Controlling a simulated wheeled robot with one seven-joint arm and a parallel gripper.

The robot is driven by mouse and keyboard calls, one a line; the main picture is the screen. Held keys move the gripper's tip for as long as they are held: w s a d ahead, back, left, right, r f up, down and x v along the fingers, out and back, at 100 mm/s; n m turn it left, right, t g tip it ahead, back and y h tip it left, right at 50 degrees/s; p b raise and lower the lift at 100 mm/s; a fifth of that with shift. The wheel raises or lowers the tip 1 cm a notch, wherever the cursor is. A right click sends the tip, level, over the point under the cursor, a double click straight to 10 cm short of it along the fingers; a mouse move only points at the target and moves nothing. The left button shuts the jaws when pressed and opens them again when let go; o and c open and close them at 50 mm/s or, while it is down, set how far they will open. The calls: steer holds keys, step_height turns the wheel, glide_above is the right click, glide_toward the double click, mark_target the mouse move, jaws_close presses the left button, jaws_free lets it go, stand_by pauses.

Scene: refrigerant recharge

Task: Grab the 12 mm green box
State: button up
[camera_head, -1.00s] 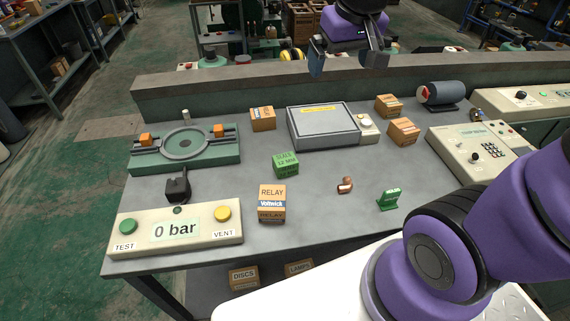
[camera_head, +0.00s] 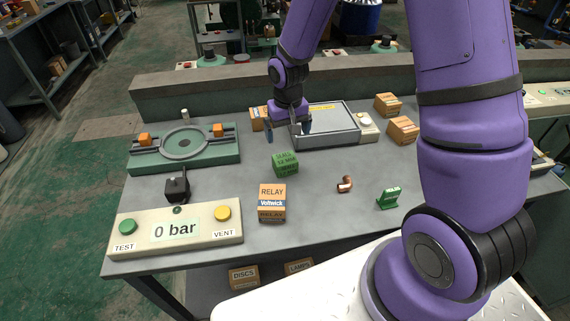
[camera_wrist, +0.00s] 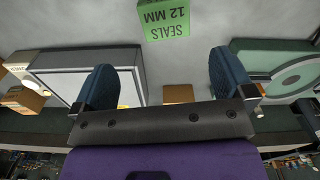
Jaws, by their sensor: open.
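The green box (camera_head: 285,164), marked as 12 mm seals, sits on the grey bench near its middle. It also shows at the top of the wrist view (camera_wrist: 165,20), upside down there and beyond the fingertips. My gripper (camera_head: 287,134) is open and empty. It hangs above the bench, just behind the green box in the head view and apart from it. In the wrist view its two blue fingers (camera_wrist: 164,75) are spread wide, with the box ahead of the gap between them.
A relay box (camera_head: 271,203) stands in front of the green box. A grey scale-like device (camera_head: 328,139) is close behind to the right. A green ring fixture (camera_head: 141,162) is at left, a pressure panel (camera_head: 150,250) at front left. A copper fitting (camera_head: 345,184) lies to the right.

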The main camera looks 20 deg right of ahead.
mark_target(285, 158)
steer(key=shift+a+f, duration=0.2)
steer(key=shift+f, duration=2.75)
steer(key=shift+a+f, duration=0.15)
steer(key=shift+f, duration=2.8)
steer(key=shift+c, duration=0.2)
steer(key=c, duration=0.9)
